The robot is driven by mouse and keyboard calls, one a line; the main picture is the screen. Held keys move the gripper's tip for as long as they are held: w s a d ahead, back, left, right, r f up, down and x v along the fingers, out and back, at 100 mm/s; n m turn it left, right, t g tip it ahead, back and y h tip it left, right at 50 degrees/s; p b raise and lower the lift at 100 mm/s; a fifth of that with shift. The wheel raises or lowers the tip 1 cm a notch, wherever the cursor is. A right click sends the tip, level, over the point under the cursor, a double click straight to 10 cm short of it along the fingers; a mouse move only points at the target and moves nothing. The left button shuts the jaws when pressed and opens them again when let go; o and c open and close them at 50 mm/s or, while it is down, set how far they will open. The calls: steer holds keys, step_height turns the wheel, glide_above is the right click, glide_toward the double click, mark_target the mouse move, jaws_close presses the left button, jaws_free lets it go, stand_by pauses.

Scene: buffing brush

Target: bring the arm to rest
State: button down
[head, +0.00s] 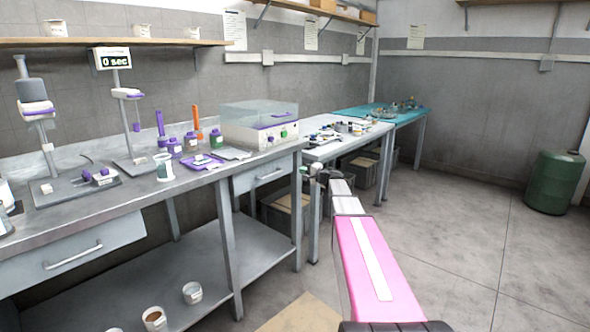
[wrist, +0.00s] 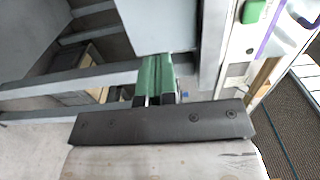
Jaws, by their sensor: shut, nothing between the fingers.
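My arm reaches forward in the head view, with a pink and white link in front and paler links beyond. My gripper (head: 313,171) is at its far end, small in the head view, by the front edge of the workbench. In the wrist view my gripper (wrist: 157,60) shows two green fingers side by side beyond a dark bar. They are shut with nothing between them. A grey bench panel is close beyond the fingertips; whether they touch it I cannot tell.
The grey workbench (head: 150,196) along the left wall carries stands, purple-capped bottles and a clear-lidded machine (head: 259,125). A white table (head: 338,147) and a teal-topped table (head: 365,111) stand beyond. A green drum (head: 554,182) is far right. The floor (head: 465,235) at right is clear.

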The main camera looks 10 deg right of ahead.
steer(key=s+a+f+n+g+h, duration=0.1)
steer(key=s+a+f+n+g, duration=0.15)
steer(key=s+a+f, duration=0.35)
steer(key=s+a+f+n+g+h, duration=0.1)
steer(key=s+f+g, duration=0.25)
steer(key=s, duration=0.45)
steer(key=s+a+f+n+g, duration=0.2)
steer(key=s+a+f, duration=0.25)
steer(key=s, duration=0.25)
steer(key=s+f+n+g+h, duration=0.2)
steer(key=s+f+g+h, duration=0.1)
steer(key=s, duration=0.8)
steer(key=s+d+f+n+g+h, duration=0.1)
steer(key=s+f+n+g+h, duration=0.2)
steer(key=s, duration=0.9)
step_height(320, 180, down, 3)
steer(key=h, duration=0.3)
steer(key=shift+s+f, duration=0.15)
steer(key=shift+s, duration=0.15)
